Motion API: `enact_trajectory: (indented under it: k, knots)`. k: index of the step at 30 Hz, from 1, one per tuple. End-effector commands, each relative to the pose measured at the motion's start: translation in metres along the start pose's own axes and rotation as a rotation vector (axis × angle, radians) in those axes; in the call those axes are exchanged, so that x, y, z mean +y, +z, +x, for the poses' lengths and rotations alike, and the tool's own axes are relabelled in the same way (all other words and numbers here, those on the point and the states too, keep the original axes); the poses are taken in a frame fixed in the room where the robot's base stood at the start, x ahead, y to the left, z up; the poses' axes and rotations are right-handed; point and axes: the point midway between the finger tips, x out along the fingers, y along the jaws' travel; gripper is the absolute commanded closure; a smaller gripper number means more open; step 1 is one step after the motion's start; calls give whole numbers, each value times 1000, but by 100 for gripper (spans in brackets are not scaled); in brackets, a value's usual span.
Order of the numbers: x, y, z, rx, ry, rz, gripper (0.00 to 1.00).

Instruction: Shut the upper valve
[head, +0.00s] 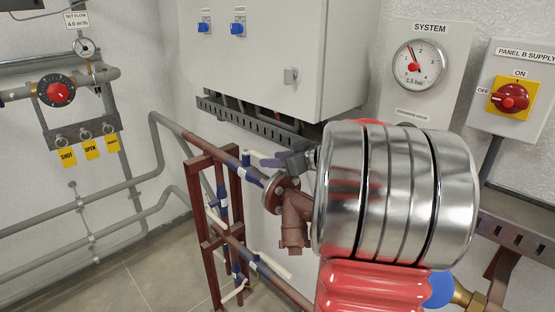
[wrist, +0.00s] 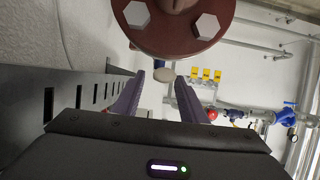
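The upper pipe (head: 212,146) runs along a dark red frame to a bolted flange and a brown angled fitting (head: 294,222). The upper valve (head: 246,158) is a blue body on this pipe, just left of the flange; a pale lever shows below it, partly hidden. My gripper (head: 258,158) is close beside the valve, with its purple-grey fingers pointing left. In the wrist view my gripper (wrist: 163,86) is open, its fingers apart. A whitish rounded end (wrist: 164,74) shows between the fingertips, beneath the flange (wrist: 180,45). I cannot tell whether the fingers touch it.
A lower pipe carries another blue valve with a white lever (head: 273,266). The dark red frame (head: 205,212) stands below. A grey cabinet (head: 275,50) and a slotted rail (head: 252,121) are behind. The pipe's right part is hidden. Floor (head: 150,280) is clear at lower left.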

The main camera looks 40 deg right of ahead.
Motion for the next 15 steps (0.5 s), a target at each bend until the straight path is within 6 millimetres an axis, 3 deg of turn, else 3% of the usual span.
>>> enact_trajectory:
  k: [4,15]
  knots:
    - [0,0,0,0,-1,0,63]
    - [-1,0,0,0,-2,0,89]
